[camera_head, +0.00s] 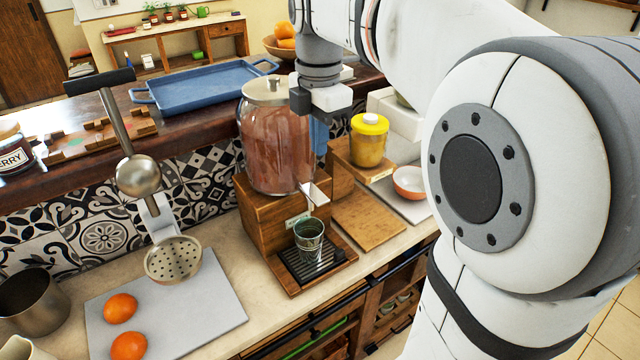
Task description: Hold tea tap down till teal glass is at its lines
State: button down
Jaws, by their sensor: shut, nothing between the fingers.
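The tea dispenser (275,140) is a clear jar of reddish-brown tea with a metal lid, on a wooden stand. Its pale tap (316,190) sticks out low at the front right. The teal glass (309,241) stands upright below the tap on a dark slatted drip tray (318,264). I cannot make out its lines or the level inside. My gripper (318,108) is shut and empty. It points down beside the jar's upper right side, above the tap in the picture; its fingertips are hard to make out, and no contact with the tap shows.
A juicer press (138,177) stands left, with oranges (120,308) on a grey board. A blue tray (205,88) lies on the upper shelf. My arm covers the right side.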

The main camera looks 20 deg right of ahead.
aim_at(319, 198)
notch_tip(319, 198, down, 10)
jog(key=shift+f, duration=0.15)
dwell(0.4)
